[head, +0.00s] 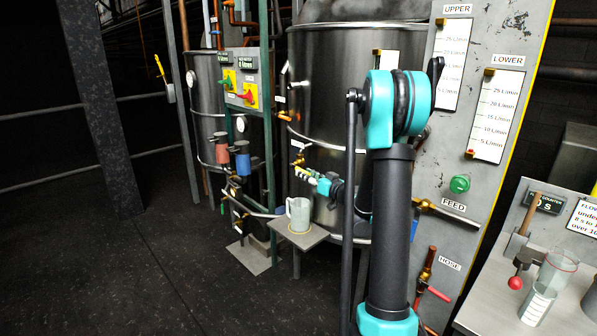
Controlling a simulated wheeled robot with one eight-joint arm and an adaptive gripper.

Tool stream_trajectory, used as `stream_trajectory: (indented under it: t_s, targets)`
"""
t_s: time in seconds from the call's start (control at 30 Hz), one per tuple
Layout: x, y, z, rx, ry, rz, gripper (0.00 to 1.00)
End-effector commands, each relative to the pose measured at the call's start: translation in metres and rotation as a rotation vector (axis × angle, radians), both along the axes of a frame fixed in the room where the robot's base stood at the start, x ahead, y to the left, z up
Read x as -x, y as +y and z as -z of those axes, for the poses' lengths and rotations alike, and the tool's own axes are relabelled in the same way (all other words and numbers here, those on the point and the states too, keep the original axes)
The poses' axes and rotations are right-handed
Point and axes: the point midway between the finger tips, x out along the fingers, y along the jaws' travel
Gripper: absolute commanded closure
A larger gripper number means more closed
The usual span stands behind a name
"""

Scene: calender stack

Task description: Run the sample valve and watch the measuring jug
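The sample valve (298,161) is a small brass tap low on the front of the big steel tank, under a small white label too small to read. My gripper (300,172) comes in from the right with its fingertips at the valve, by a yellow part that looks like its handle. Whether the fingers touch or grip it is too small to tell. The measuring jug (299,213), pale and translucent with a handle on its left, stands upright on a small shelf (279,234) below the valve. No stream into the jug and no liquid level can be made out.
My arm covers part of the tank (330,80) and panel. A bench (490,305) at right holds a clear cylinder (552,275). The left floor is clear.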

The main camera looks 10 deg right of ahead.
Motion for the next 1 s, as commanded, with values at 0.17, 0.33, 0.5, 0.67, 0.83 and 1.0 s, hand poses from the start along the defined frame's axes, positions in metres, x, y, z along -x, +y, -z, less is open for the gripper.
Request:
stream_trajectory:
  t_s: [0.17, 0.33, 0.5, 0.67, 0.83, 1.0]
  targets:
    - [-0.025, 0.016, 0.000, 0.000, 0.001, -0.002, 0.65]
    - [-0.038, 0.024, 0.000, 0.000, 0.000, -0.001, 0.65]
    - [-0.042, 0.026, 0.000, 0.000, 0.000, 0.000, 0.65]
    - [-0.042, 0.026, 0.000, 0.000, 0.000, 0.000, 0.65]
    - [-0.042, 0.026, 0.000, 0.000, 0.000, 0.000, 0.81]
    - [-0.042, 0.026, 0.000, 0.000, 0.000, 0.000, 1.00]
